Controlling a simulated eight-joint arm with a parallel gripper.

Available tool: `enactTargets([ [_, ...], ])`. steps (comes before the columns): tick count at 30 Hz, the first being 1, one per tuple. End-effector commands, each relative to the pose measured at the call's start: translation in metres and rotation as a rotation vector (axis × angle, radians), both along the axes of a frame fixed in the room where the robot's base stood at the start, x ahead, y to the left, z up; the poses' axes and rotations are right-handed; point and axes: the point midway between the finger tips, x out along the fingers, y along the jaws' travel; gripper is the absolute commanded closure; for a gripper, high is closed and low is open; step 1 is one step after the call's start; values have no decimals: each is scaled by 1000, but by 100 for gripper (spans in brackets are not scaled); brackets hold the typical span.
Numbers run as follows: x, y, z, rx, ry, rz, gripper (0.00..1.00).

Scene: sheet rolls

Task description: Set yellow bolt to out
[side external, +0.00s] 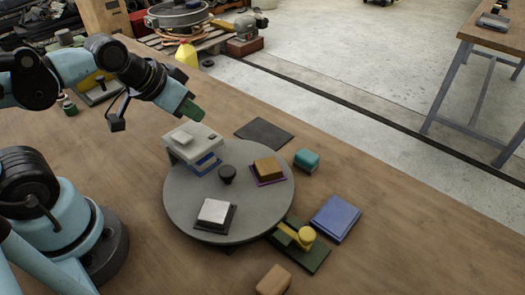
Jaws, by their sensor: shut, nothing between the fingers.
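The yellow bolt (306,236) sits on a dark green base plate (316,259) at the front right edge of the round grey turntable. It shows a rounded yellow knob and a yellow bar pointing to the left. From this view I cannot tell whether it is in or out. My gripper (192,109) is shut and empty, with dark green fingertips. It is above and behind the grey-white box on the turntable, well up and left of the bolt, touching neither as far as I can see.
The grey turntable (190,222) carries a grey-white box (195,145), a black knob (228,173), a brown block (268,167) and a silver block (214,211). A blue pad (335,218), teal block (306,160), tan block (274,280) and dark mat (264,133) lie around it.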

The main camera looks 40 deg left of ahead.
Motion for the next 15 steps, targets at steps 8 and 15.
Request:
enactTargets([
  [8, 8, -22, 7, 43, 54, -173, 62],
  [15, 23, -98, 20, 156, 180, -772, 43],
])
